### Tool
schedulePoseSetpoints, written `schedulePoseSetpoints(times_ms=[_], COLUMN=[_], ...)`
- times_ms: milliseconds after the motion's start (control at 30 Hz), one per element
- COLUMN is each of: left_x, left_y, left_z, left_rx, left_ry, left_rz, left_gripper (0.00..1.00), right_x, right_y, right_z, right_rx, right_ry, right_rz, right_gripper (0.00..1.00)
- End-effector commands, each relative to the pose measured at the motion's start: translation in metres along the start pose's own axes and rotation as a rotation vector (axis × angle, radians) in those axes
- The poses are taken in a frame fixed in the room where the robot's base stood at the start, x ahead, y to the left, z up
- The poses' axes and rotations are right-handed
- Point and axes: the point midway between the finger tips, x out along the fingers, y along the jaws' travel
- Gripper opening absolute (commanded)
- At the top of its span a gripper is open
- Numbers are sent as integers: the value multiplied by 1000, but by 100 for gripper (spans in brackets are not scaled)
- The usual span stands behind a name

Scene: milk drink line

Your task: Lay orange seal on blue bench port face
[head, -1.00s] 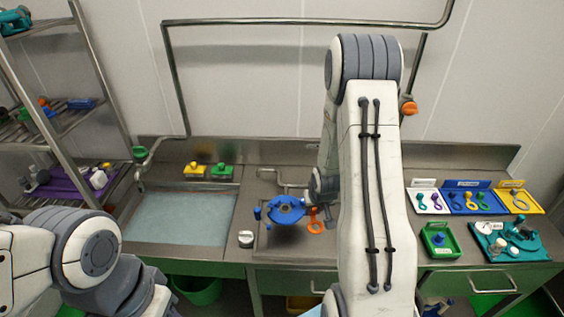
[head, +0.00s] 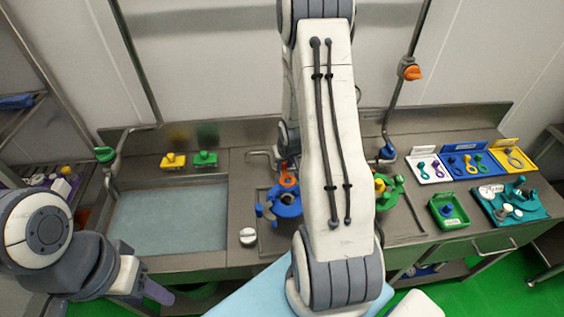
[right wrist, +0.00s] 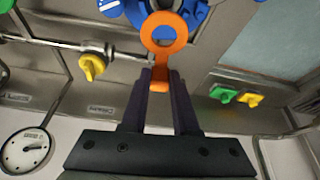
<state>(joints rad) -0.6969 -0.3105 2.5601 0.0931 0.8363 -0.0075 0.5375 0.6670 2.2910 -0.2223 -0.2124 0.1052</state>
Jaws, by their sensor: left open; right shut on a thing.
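The orange seal (head: 288,180) is a ring with a tab. My right gripper (head: 288,164) is shut on the tab, which also shows between the fingers in the right wrist view (right wrist: 163,74). The seal's ring (right wrist: 165,30) overlaps the blue bench port (head: 286,206) in the right wrist view. I cannot tell whether the ring touches the port face or hovers by it. Part of the blue port is cut off at the top of that view. My left gripper (head: 157,291) is low at the left, apart from the bench items, and open.
A sink basin (head: 168,215) lies left of the port, with a white knob (head: 248,236) between. Green fittings (head: 386,190) stand right of my right arm. Trays with other seals (head: 465,163) and a green tray (head: 449,211) sit further right.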

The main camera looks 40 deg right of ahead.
Motion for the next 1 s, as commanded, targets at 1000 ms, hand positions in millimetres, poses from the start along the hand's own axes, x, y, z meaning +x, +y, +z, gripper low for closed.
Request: schedulePoseSetpoints(times_ms=[1000], left_x=[70], left_y=[-5], left_z=[4], left_rx=[-9], left_ry=[0], left_rz=[0], left_gripper=[50], right_x=[73], right_y=[-4], right_z=[30], right_rx=[-5], right_ry=[0], right_rz=[-2], right_gripper=[0])
